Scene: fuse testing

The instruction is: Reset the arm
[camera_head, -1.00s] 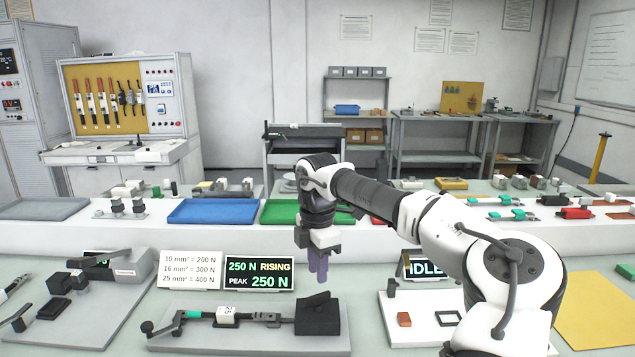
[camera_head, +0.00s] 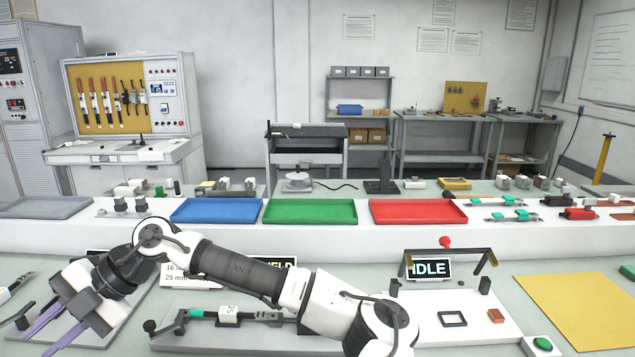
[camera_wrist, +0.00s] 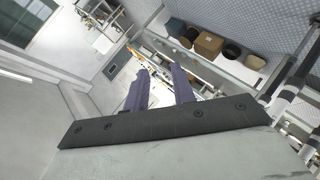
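My arm reaches across the front bench to the left in the head view. My gripper (camera_head: 42,340) is at the lower left, tilted, with its purple fingers pointing down and left. In the wrist view the two purple fingers (camera_wrist: 160,88) stand apart with nothing between them, so it is open and empty. The wrist view looks out over the room, with shelving and boxes far off. My arm partly covers the cable test fixture (camera_head: 180,340) and the text displays behind it.
Blue (camera_head: 216,211), green (camera_head: 310,212) and red (camera_head: 418,212) trays stand on the raised shelf. An IDLE display (camera_head: 428,268), a white plate with small parts, a green button (camera_head: 543,343) and a yellow mat (camera_head: 585,308) are on the right. A grey fixture plate lies under the gripper.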

